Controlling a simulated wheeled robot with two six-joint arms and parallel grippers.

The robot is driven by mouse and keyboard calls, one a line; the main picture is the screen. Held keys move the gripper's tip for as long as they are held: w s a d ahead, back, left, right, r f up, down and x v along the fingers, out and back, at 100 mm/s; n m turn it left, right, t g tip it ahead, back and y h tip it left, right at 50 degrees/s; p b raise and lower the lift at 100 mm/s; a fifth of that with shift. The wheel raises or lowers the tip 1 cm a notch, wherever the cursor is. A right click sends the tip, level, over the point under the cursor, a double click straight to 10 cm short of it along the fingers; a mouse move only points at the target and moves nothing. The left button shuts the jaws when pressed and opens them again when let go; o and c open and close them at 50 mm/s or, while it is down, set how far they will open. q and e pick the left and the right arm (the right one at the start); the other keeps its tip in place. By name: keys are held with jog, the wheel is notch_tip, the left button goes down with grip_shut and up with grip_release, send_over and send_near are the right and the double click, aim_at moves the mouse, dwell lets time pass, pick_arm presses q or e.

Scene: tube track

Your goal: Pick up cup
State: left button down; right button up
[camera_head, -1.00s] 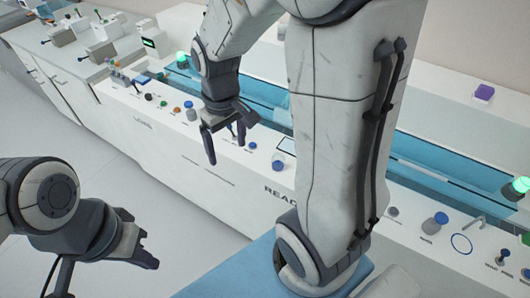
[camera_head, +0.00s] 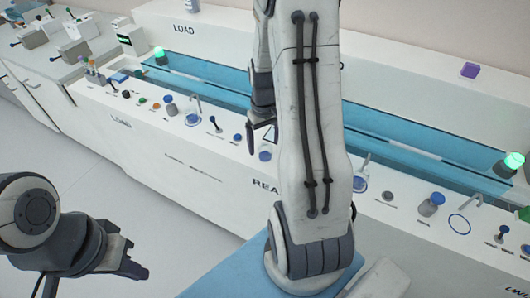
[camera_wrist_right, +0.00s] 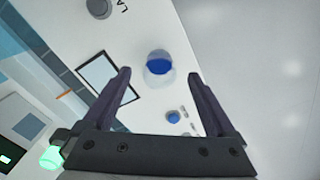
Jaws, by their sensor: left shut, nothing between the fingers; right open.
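A clear cup with blue in it (camera_wrist_right: 160,65) stands on the white counter, ahead of and between the fingertips of my right gripper (camera_wrist_right: 160,76) in the right wrist view. That gripper is open, and no contact with the cup shows. In the head view the cup (camera_head: 265,154) is small, on the counter's front strip. My right gripper (camera_head: 264,130) is just above it there, partly hidden behind my right arm. My left gripper (camera_head: 137,272) is shut and empty at the lower left, away from the counter.
Near the cup are a blue knob (camera_head: 238,138) and a dark-framed panel (camera_wrist_right: 108,80). A blue-topped container (camera_head: 432,204) stands further right. Blue clear covers (camera_head: 400,150) run behind the strip. The floor (camera_head: 150,215) in front is clear.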

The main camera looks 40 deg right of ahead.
aim_at(265, 146)
notch_tip(265, 146, down, 4)
jog(key=shift+r, duration=0.15)
jog(key=c, duration=1.4)
jog(key=shift+r, duration=0.1)
jog(key=shift+c, duration=0.2)
